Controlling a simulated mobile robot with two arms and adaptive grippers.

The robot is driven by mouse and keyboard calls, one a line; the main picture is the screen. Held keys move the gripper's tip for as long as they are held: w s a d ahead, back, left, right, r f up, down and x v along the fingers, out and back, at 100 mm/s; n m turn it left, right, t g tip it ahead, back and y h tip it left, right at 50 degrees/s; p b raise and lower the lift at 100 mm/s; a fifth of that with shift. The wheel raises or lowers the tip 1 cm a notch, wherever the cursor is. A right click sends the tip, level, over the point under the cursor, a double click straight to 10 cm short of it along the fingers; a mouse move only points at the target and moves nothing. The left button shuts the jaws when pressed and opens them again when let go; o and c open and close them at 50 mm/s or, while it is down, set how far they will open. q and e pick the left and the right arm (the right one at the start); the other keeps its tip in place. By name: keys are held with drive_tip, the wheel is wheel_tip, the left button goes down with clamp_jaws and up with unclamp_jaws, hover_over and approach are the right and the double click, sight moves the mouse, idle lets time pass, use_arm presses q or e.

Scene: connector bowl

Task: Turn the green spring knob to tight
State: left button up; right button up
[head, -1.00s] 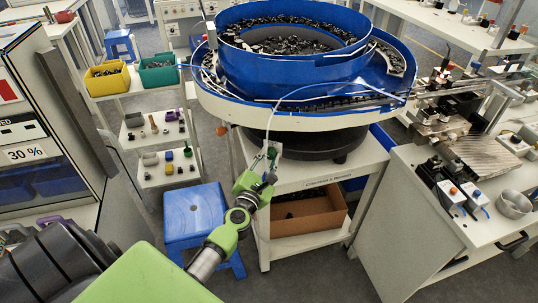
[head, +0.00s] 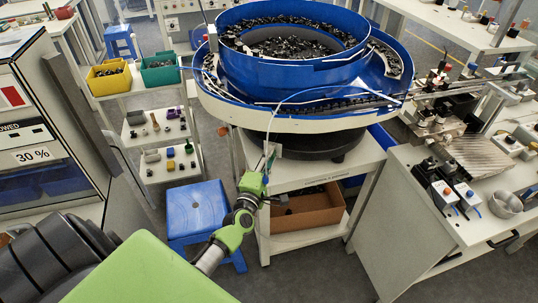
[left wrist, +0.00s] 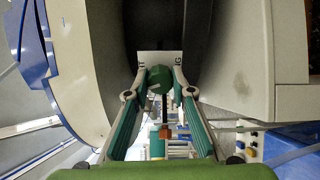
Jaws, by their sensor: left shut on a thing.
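The green spring knob (left wrist: 159,79) is between the two fingertips of my left gripper (left wrist: 159,73) in the left wrist view. The fingers are shut on it from both sides. A white plate (left wrist: 160,58) with partly hidden dark letters sits behind the knob. A rod with an orange-brown block shows below the knob. In the head view, my left gripper (head: 265,165) is under the front rim of the blue bowl feeder (head: 290,62), where the knob (head: 273,149) is small and partly hidden. My right gripper is not in view.
The feeder stands on a white cart (head: 325,169) with a cardboard box (head: 308,212) on its lower shelf. A blue stool (head: 195,207) stands to the left, near my left arm. A white bench (head: 430,230) is on the right.

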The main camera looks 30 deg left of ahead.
use_arm(q)
drive_tip(key=shift+f+m+p, duration=0.1)
drive_tip(key=shift+m+p, duration=0.5)
drive_tip(key=shift+m, duration=1.2)
drive_tip(key=o, duration=1.1)
drive_tip(key=shift+s, duration=0.1)
drive_tip(key=v, duration=1.2)
